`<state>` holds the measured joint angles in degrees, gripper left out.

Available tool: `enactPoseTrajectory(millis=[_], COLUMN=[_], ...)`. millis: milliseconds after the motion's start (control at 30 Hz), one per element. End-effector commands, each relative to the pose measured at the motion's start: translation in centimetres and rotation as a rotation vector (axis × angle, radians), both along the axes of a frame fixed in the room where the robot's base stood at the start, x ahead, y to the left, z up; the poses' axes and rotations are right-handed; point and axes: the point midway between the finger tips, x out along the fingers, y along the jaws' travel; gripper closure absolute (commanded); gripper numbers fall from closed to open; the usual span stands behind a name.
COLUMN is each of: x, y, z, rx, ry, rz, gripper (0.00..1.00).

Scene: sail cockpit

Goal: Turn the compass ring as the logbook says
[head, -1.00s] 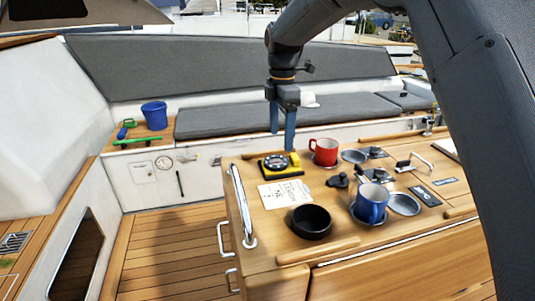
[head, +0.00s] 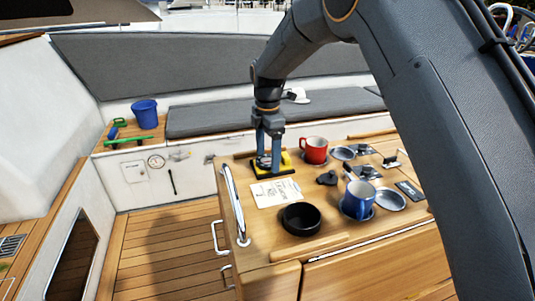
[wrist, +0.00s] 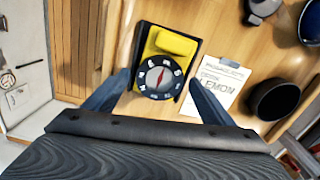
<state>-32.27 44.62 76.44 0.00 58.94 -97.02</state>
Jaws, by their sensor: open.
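The compass (head: 287,168) has a yellow body and a black base, and lies near the table's far left corner. In the wrist view the compass's round dark ring (wrist: 144,87) has white marks around a pale dial with a red needle. My gripper (head: 269,165) is open and points down at the compass. A printed paper sheet (head: 276,193) lies in front of the compass.
A black bowl (head: 300,219) stands in front of the sheet. A red mug (head: 314,150) is right of the compass. A blue mug (head: 357,200), a steel dish (head: 390,201) and small dark fittings crowd the right. A metal rail (head: 233,203) runs along the left edge.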

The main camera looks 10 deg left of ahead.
Motion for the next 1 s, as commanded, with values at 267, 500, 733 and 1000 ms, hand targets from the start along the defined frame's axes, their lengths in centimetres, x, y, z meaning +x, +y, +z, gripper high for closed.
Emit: enactPoseTrajectory(millis=[267, 500, 733, 1000], x=[0.00, 0.02, 0.04, 0.02], y=[0.00, 0.01, 0.03, 0.01], z=[0.04, 0.05, 0.06, 0.05], rx=[0.000, 0.001, 0.001, 0.001], ry=[0.000, -0.001, -0.001, -0.001], rz=[0.000, -0.022, -0.132, -0.353], gripper=[0.64, 0.64, 0.64, 0.64])
